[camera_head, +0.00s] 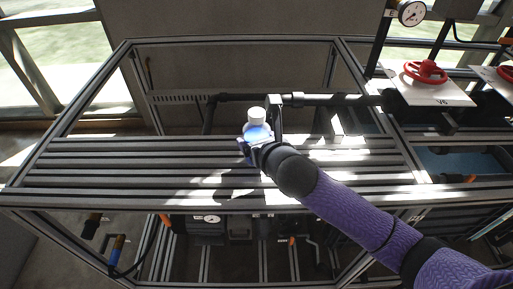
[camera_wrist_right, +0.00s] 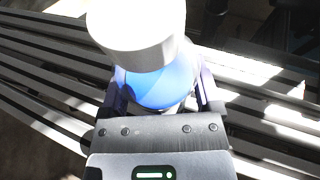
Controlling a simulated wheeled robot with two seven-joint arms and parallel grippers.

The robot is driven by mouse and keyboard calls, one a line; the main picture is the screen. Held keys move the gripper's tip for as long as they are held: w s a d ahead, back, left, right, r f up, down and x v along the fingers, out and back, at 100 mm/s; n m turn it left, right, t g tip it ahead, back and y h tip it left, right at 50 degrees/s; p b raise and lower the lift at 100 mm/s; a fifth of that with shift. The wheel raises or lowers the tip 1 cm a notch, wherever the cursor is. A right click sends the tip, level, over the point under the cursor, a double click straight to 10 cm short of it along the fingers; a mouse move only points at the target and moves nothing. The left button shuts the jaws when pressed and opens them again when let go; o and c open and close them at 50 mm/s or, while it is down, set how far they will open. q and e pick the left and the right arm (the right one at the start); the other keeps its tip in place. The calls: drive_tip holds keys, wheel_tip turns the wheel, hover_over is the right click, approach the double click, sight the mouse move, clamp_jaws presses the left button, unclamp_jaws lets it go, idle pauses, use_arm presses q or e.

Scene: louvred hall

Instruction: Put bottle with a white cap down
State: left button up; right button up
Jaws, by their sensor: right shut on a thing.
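The bottle with a white cap (camera_head: 257,131) has a blue body and stands about upright at the middle of the slatted bench (camera_head: 110,163). My right gripper (camera_head: 254,143) is shut on it, reaching in from the lower right. In the right wrist view the bottle's blue body (camera_wrist_right: 160,88) is between the two fingers (camera_wrist_right: 160,95), with the white cap above. The bottle's base is hidden, so I cannot tell whether it touches the slats. My left gripper is not in view.
The slatted surface is clear left and right of the bottle. A dark pipe (camera_head: 330,100) runs behind it. A pressure gauge (camera_head: 412,13) and red valve wheel (camera_head: 425,71) are at the upper right. Metal frame posts border the bench.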

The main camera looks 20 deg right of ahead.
drive_tip(key=shift+f, duration=0.4)
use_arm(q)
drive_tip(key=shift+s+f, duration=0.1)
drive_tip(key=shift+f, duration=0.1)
use_arm(e)
drive_tip(key=shift+f, duration=0.1)
drive_tip(key=o, duration=1.2)
drive_tip(key=shift+o, duration=0.2)
drive_tip(key=shift+s+r+p, duration=0.2)
drive_tip(key=shift+r+p, duration=0.1)
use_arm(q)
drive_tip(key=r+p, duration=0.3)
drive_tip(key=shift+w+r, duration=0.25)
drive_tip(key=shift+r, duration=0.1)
use_arm(e)
drive_tip(key=v, duration=1.1)
drive_tip(key=shift+s, duration=0.25)
